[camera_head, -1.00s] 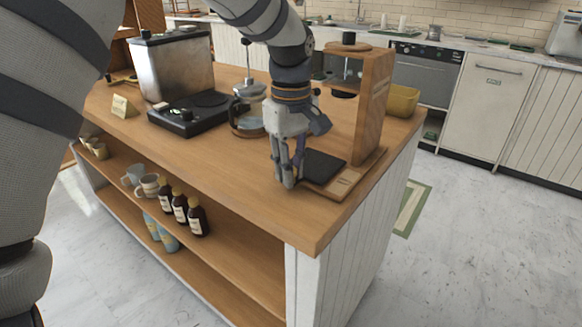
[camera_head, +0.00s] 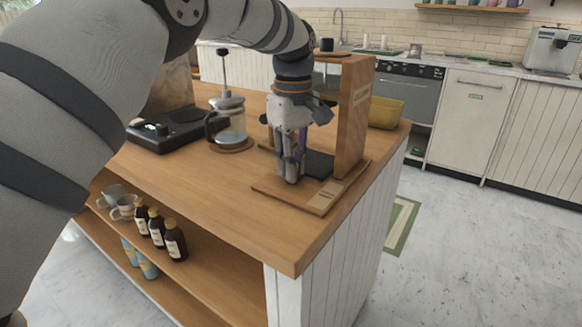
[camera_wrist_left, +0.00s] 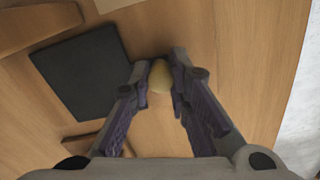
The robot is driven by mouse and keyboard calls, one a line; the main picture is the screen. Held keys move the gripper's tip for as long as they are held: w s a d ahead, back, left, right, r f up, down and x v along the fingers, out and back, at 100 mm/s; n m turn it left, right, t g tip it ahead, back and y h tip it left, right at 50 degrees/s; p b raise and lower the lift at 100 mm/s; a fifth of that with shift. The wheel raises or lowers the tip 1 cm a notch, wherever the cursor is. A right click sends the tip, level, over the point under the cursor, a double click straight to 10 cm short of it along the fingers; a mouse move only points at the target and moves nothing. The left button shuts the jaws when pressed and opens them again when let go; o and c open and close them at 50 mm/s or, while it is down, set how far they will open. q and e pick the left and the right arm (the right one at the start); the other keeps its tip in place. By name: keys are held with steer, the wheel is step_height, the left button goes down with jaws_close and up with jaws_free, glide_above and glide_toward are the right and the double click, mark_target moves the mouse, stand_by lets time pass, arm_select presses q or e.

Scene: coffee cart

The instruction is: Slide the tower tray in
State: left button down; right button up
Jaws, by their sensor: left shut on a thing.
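The wooden coffee tower (camera_head: 353,120) stands near the right end of the cart top. Its tray, with a flat dark surface (camera_head: 319,164), lies low at the tower's foot, partly hidden behind my left gripper. My left gripper (camera_head: 291,180) points down over the tower's wooden base (camera_head: 320,201). In the left wrist view the dark tray surface (camera_wrist_left: 82,75) lies up and left of the fingers. A small pale yellow knob (camera_wrist_left: 160,76) sits between the fingertips (camera_wrist_left: 161,78), which are closed on it. Whether the knob joins the tray is not clear. My right gripper is out of view.
A French press (camera_head: 229,120) stands left of the gripper, with a black hot plate or scale (camera_head: 170,130) farther left. A yellow bin (camera_head: 385,112) is behind the tower. Bottles (camera_head: 174,240) and mugs are on the shelf below. The cart top (camera_head: 215,185) in front is clear.

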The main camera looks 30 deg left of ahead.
arm_select(q)
steer(key=c, duration=1.5)
jaws_free()
step_height(320, 180, up, 12)
